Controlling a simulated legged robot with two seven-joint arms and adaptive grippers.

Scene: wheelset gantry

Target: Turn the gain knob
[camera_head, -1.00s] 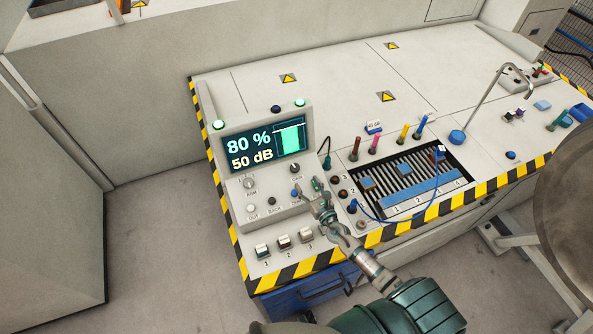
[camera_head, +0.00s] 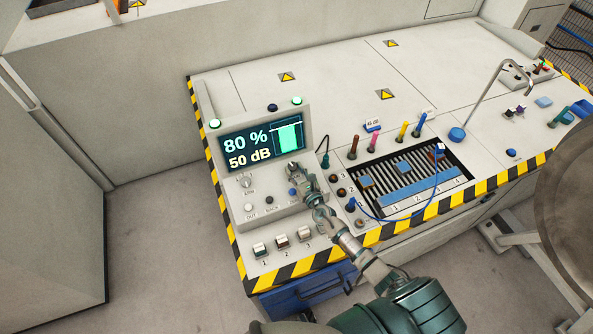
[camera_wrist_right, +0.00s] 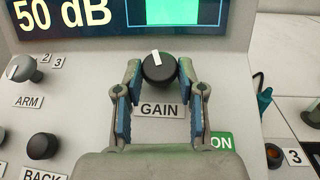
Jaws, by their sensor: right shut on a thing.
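The black gain knob (camera_wrist_right: 158,68) sits on the sloped grey panel, above its GAIN label (camera_wrist_right: 160,110), with a white pointer mark tilted slightly left of straight up. My right gripper (camera_head: 296,174) is at the knob, its two blue-lined fingers on the knob's left and right sides in the wrist view, shut on it. In the head view the gripper largely hides the knob. The display (camera_head: 262,144) above reads 80 % and 50 dB, beside a green bar. My left gripper is not in view.
The ARM switch (camera_head: 246,182) and BACK button (camera_wrist_right: 43,146) are left of the gain knob. A green ON label (camera_wrist_right: 221,142) is at its lower right. Several coloured plugs and a blue cable (camera_head: 385,218) lie to the right. Several numbered switches stand in front.

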